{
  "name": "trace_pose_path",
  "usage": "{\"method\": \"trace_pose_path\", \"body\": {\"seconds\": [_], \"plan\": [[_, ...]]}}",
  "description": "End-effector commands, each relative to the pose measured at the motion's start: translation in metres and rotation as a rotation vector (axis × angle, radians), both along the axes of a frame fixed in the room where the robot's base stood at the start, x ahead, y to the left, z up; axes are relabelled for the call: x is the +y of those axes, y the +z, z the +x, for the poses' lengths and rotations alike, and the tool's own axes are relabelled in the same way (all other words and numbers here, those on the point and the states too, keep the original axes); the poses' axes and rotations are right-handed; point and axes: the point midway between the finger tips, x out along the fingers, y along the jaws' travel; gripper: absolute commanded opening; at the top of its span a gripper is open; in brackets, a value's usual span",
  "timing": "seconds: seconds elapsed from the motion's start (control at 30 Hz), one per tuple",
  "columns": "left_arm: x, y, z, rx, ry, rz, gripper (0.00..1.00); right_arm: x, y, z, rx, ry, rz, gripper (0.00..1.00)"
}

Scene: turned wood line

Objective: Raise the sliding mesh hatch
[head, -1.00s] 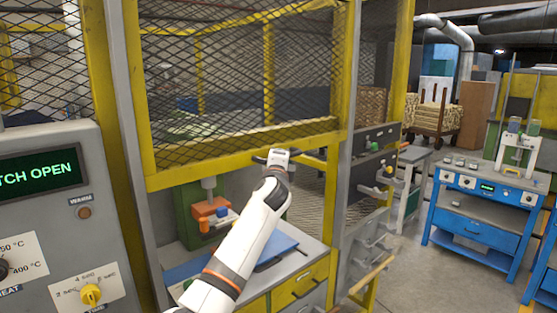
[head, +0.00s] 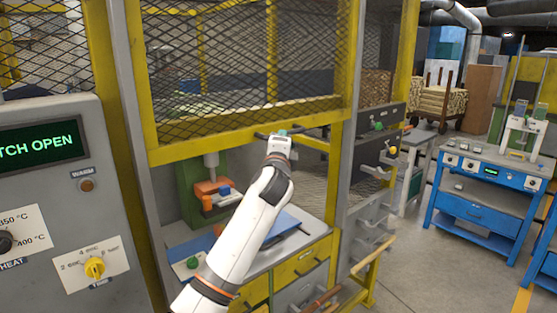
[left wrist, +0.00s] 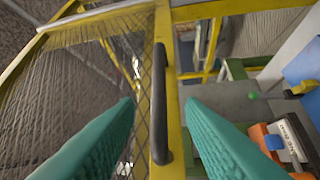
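The sliding mesh hatch (head: 235,75) has a yellow frame and dark wire mesh. Its yellow bottom rail (head: 200,147) stands above an open gap, with a press and bench visible below. A dark bar handle (head: 312,142) runs along the rail; it also shows in the left wrist view (left wrist: 160,95). My left gripper (head: 283,133) is at the handle. In the left wrist view its teal fingers (left wrist: 159,103) are open, one on each side of the handle, with visible gaps. My right gripper is in neither view.
A grey control panel (head: 45,215) with a green "...TCH OPEN" display and knobs stands at the left. Below the hatch are an orange and green press (head: 211,190) and a yellow-drawer bench (head: 303,266). A blue workbench (head: 480,215) stands at right, with clear floor before it.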

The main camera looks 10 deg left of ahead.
Motion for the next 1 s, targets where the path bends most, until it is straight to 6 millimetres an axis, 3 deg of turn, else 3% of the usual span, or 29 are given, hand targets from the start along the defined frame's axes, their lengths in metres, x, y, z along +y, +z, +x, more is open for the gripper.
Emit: {"method": "trace_pose_path", "body": {"seconds": [0.2, 0.4, 0.83, 0.93, 1.0], "plan": [[-0.004, -0.008, -0.035, -0.001, -0.001, -0.001, 0.36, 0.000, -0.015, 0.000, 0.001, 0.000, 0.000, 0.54], [-0.006, -0.009, -0.055, 0.000, 0.000, -0.001, 0.36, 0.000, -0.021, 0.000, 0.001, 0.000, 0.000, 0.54], [-0.007, -0.009, -0.059, 0.003, 0.000, -0.001, 0.36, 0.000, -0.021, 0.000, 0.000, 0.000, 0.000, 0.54], [-0.006, -0.027, -0.055, 0.028, -0.004, -0.017, 0.36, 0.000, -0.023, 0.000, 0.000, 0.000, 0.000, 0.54], [-0.004, -0.056, -0.049, 0.069, -0.011, -0.045, 0.36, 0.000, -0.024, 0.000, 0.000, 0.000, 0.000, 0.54]]}}
